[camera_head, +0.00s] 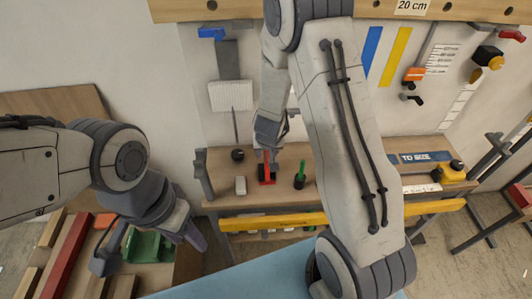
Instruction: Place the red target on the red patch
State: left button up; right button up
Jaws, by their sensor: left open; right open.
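A small red thing (267,182) is on the wooden workbench (218,185), below my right gripper. It has a flat red part and a narrow upright part, with a dark piece beside it. I cannot tell the red target from the red patch here. My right gripper (266,151) reaches down from above, open, its fingertips close to the red thing. Whether they touch it is unclear. My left gripper (150,255) is open at the lower left, with a green bin (148,246) showing between its fingers.
A white block (241,185), a dark round piece (238,155) and a green-topped dark holder (300,176) are near the red thing. A yellow rail (270,222) runs along the bench front. A yellow-black item (452,171) is at the right. My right arm hides part of the bench.

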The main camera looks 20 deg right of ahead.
jog(key=p+v, duration=0.3)
jog(key=v, duration=0.4)
jog(key=shift+s+r, duration=0.1)
jog(key=shift+r, duration=0.25)
jog(key=s+a+r+n+g+y, duration=0.1)
jog(key=s+a+r+n+y, duration=0.15)
jog(key=s+a+r, duration=0.45)
jog(key=s+a+r+n+g+y, duration=0.15)
jog(key=s+a+r+n, duration=0.25)
jog(key=a, duration=0.6)
jog(key=s+d+r+n+g+h, duration=0.1)
jog(key=s+r+n, duration=0.1)
jog(key=s, duration=0.5)
jog(key=s+d+r+n+g, duration=0.1)
jog(key=s+r+n, duration=0.1)
jog(key=s, duration=0.5)
jog(key=shift+d+r+h, duration=0.15)
jog(key=shift+r+h, duration=0.25)
jog(key=shift+r, duration=0.05)
